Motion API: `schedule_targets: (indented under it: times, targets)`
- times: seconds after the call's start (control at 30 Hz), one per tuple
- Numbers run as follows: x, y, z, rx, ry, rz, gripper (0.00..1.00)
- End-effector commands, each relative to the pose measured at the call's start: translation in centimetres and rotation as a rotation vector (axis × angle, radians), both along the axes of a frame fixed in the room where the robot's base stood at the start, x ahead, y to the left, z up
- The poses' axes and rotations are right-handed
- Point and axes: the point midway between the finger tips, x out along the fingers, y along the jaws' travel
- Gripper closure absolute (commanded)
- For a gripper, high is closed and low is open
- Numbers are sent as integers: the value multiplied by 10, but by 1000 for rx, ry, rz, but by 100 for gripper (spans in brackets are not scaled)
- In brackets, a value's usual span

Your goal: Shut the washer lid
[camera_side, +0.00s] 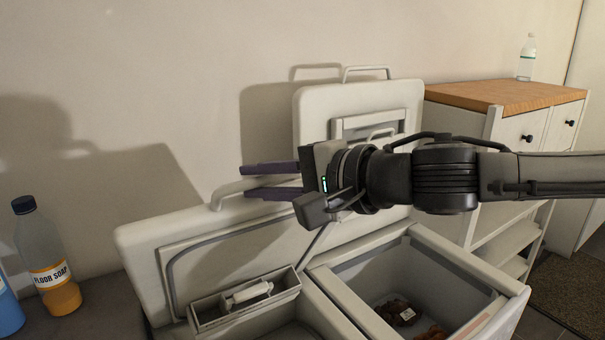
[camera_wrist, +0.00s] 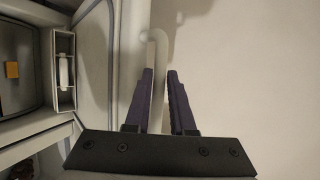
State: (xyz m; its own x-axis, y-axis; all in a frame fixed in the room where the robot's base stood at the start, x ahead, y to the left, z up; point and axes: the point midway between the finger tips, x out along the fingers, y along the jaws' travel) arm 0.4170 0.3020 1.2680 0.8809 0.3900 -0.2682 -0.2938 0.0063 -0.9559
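Two white lids stand raised on the twin machines. The left lid (camera_side: 140,250) leans back and has a pale bar handle (camera_side: 226,191) along its top edge; the right lid (camera_side: 312,112) stands more upright behind, with its own handle (camera_side: 366,69). The pictures do not label which lid is the washer's. My gripper (camera_side: 243,181) has its two dark purple fingers apart at the left lid's handle. In the wrist view the handle (camera_wrist: 157,62) runs between the open fingers (camera_wrist: 160,71); contact is unclear.
A dispenser box (camera_side: 245,305) sits in front of the left lid. The right tub (camera_side: 450,271) is open with dark items inside. A floor soap bottle (camera_side: 50,262) stands at far left. A wood-topped cabinet (camera_side: 505,94) with a clear bottle (camera_side: 527,58) stands at right.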

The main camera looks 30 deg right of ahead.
Motion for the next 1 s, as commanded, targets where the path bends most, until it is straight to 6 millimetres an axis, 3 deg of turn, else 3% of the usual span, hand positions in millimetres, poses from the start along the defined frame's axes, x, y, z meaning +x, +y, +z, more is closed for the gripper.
schedule_targets:
  times: [0.6,0.8,1.0]
  targets:
    - [-99,-44,32,3,-5,0,70]
    - [-114,-51,37,3,-5,-2,70]
    - [-116,-53,38,3,-5,-4,70]
